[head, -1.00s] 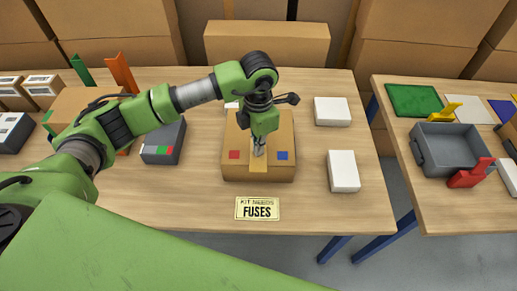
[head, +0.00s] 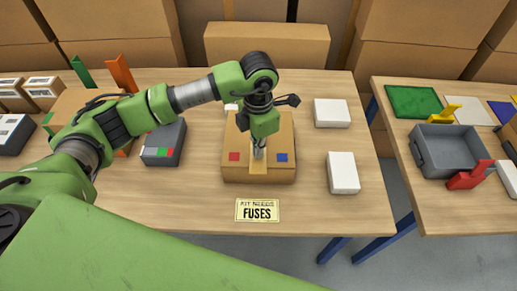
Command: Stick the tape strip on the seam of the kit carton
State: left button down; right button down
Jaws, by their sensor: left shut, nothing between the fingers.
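The kit carton (head: 280,170) is a brown box in the middle of the table, with a red square on its left and a blue square on its right. A tan tape strip (head: 258,166) shows on top of the carton along its middle line, at the front. My left gripper (head: 258,156) points down over the carton's middle, shut and empty, its tips at or just above the strip. The gripper and wrist hide the rear part of the seam. My right gripper is not in view.
White boxes (head: 343,172) stand right of the carton. A grey device (head: 163,144) stands left. A "KIT NEEDS FUSES" sign (head: 257,210) lies in front. A second table at the right holds a grey bin (head: 423,158).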

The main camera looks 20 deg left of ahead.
pick_arm(q)
jog(key=shift+r+p, duration=1.2)
jog(key=shift+r, duration=1.7)
